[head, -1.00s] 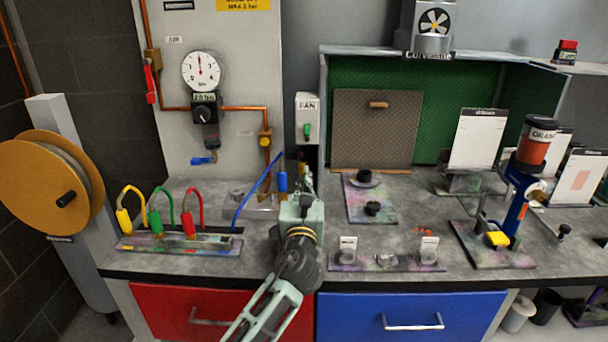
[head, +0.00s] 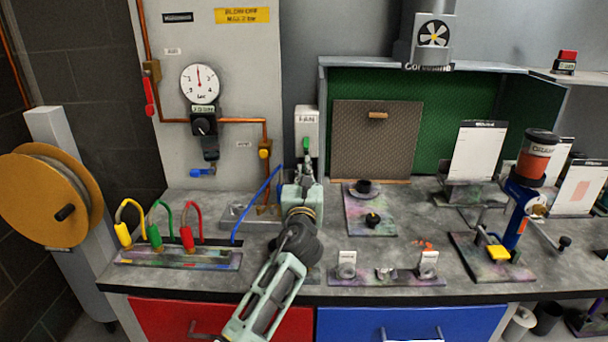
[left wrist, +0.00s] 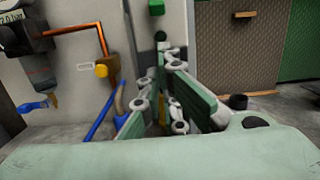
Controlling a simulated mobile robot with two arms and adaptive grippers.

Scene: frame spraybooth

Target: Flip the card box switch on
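The switch box (head: 307,119) is a pale upright box on the wall, with a small dark label and a green switch lever (head: 306,145) low on its front. The label is too blurred to read surely. In the left wrist view a green piece of the switch (left wrist: 156,7) shows at the top edge. My left gripper (head: 305,166) is just below the lever, pointing at the wall; contact cannot be made out. Its fingers (left wrist: 166,67) converge at the tips in the left wrist view and look shut, with nothing seen held. My right gripper is not in view.
A blue hose (head: 258,204) rises left of my gripper. A gauge (head: 200,84) and copper pipes (head: 240,121) with a yellow fitting (head: 264,153) are on the panel left of the box. The green-lined booth (head: 436,110) stands close on the right.

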